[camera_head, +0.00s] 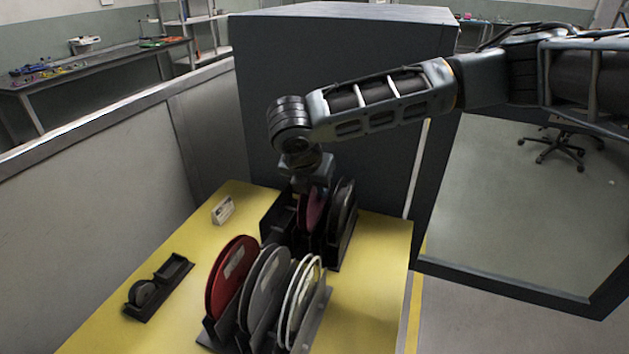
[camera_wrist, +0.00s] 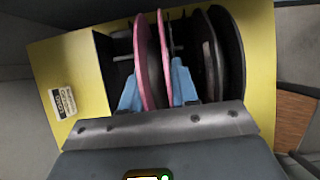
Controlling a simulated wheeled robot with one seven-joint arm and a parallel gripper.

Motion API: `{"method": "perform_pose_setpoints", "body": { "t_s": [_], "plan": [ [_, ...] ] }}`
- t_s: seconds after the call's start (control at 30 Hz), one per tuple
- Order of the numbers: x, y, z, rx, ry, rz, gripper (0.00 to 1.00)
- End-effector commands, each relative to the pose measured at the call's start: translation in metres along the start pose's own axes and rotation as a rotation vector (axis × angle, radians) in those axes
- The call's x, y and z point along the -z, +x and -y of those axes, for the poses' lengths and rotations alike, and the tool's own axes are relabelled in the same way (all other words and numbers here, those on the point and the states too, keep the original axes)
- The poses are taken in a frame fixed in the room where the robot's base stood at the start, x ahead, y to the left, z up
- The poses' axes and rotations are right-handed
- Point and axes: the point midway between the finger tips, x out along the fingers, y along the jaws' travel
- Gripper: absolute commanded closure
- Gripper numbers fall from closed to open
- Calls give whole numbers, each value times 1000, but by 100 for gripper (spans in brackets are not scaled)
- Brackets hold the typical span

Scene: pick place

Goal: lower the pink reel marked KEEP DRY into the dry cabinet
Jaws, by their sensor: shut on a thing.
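My gripper (camera_head: 308,182) points down over the black rack at the back of the yellow tabletop. In the wrist view, its blue fingers (camera_wrist: 155,88) are shut on the two-flanged pink reel (camera_wrist: 141,68), one on each side. The reel also shows below the gripper in the head view (camera_head: 313,212), between the rack's side walls; I cannot tell whether it rests on the rack's bottom. No KEEP DRY marking is readable on it. The large dark grey cabinet (camera_head: 340,100) stands behind, with a glass-panelled door frame (camera_head: 500,283) swung out at the right; its inside is hidden.
The back rack (camera_wrist: 104,62) also holds dark reels (camera_wrist: 210,60) close to the right finger. A front rack (camera_head: 318,318) holds red, grey and white reels. A small card (camera_head: 222,210) and a black holder (camera_head: 157,288) lie left. A grey partition (camera_head: 120,180) borders the left.

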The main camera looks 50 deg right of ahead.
Motion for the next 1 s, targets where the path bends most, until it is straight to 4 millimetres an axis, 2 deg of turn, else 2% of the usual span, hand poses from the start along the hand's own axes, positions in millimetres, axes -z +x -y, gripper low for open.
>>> {"method": "perform_pose_setpoints", "body": {
  "t_s": [0.17,0.47,0.5,0.8,0.97,1.0],
  "plan": [
    [4,8,0,0,0,-1,100],
    [5,9,0,0,0,0,100],
    [5,9,0,0,0,0,70],
    [5,9,0,0,0,0,42],
    [5,9,0,0,0,0,42],
    [5,9,0,0,0,0,39]
  ]
}}
